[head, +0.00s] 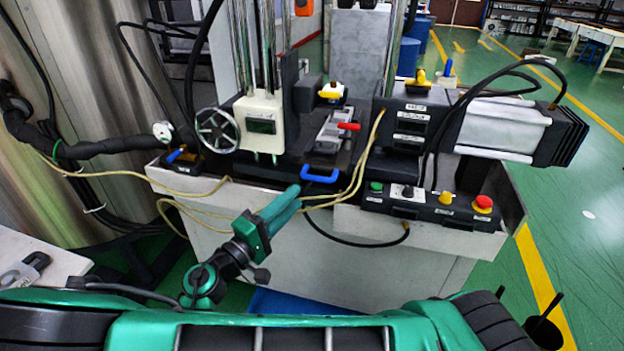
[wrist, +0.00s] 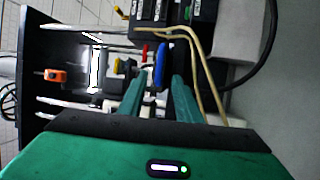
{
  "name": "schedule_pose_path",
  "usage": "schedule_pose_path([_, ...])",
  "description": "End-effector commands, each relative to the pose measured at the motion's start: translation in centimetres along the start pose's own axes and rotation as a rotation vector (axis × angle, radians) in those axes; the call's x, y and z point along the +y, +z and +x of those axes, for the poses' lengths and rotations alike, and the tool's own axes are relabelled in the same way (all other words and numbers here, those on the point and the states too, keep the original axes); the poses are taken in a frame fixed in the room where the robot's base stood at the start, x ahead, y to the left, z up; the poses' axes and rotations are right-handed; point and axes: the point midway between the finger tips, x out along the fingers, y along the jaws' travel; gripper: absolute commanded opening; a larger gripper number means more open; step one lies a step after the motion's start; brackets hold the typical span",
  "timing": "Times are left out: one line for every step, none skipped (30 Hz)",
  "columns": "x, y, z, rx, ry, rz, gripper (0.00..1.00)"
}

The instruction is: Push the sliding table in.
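The sliding table (head: 316,160) is the dark plate at the middle of the machine, with a blue handle (head: 320,175) on its front edge. A grey metal mould with a red lever (head: 348,126) sits on it. My gripper (head: 295,192) is in front of the machine, its green fingertips close to the left end of the blue handle. In the wrist view the fingers of my gripper (wrist: 159,84) are apart, and the blue handle (wrist: 161,66) shows between and just beyond their tips. I cannot tell whether they touch it.
A control box (head: 430,206) with a red stop button stands right of the handle. Yellow hoses (head: 372,150) hang close to the handle and my gripper. A handwheel (head: 217,130) and a white display box (head: 260,123) are at the left.

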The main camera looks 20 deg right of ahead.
Motion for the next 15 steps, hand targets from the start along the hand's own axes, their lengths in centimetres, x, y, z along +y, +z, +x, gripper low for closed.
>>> schedule_pose_path([0.0, 0.1, 0.7, -0.005, 0.0, -0.002, 0.31])
schedule_pose_path([0.0, 0.1, 1.2, -0.005, -0.001, -0.003, 0.31])
schedule_pose_path([0.0, 0.1, 1.8, -0.005, -0.002, -0.003, 0.31])
schedule_pose_path([0.0, 0.2, 2.3, -0.006, -0.002, -0.002, 0.31])
schedule_pose_path([0.0, 0.1, 2.9, -0.006, -0.001, -0.002, 0.31])
schedule_pose_path([0.0, 0.1, 3.6, -0.007, -0.001, -0.002, 0.31])
schedule_pose_path([0.0, 0.2, 4.2, -0.007, -0.002, -0.003, 0.31])
schedule_pose_path([0.0, 0.2, 4.7, -0.006, -0.002, -0.003, 0.31])
schedule_pose_path([0.0, 0.2, 5.4, -0.006, -0.002, -0.003, 0.31])
schedule_pose_path([0.0, 0.1, 6.0, -0.006, -0.002, -0.003, 0.31])
schedule_pose_path([0.0, 0.1, 6.5, -0.006, -0.002, -0.002, 0.31])
schedule_pose_path([-0.1, 0.1, 7.1, -0.006, -0.003, -0.002, 0.31])
schedule_pose_path([-0.1, 0.1, 7.5, -0.005, -0.003, -0.002, 0.31])
schedule_pose_path([-0.1, 0.2, 7.9, -0.006, -0.003, -0.002, 0.31])
schedule_pose_path([-0.1, 0.1, 8.4, -0.005, -0.003, -0.002, 0.31])
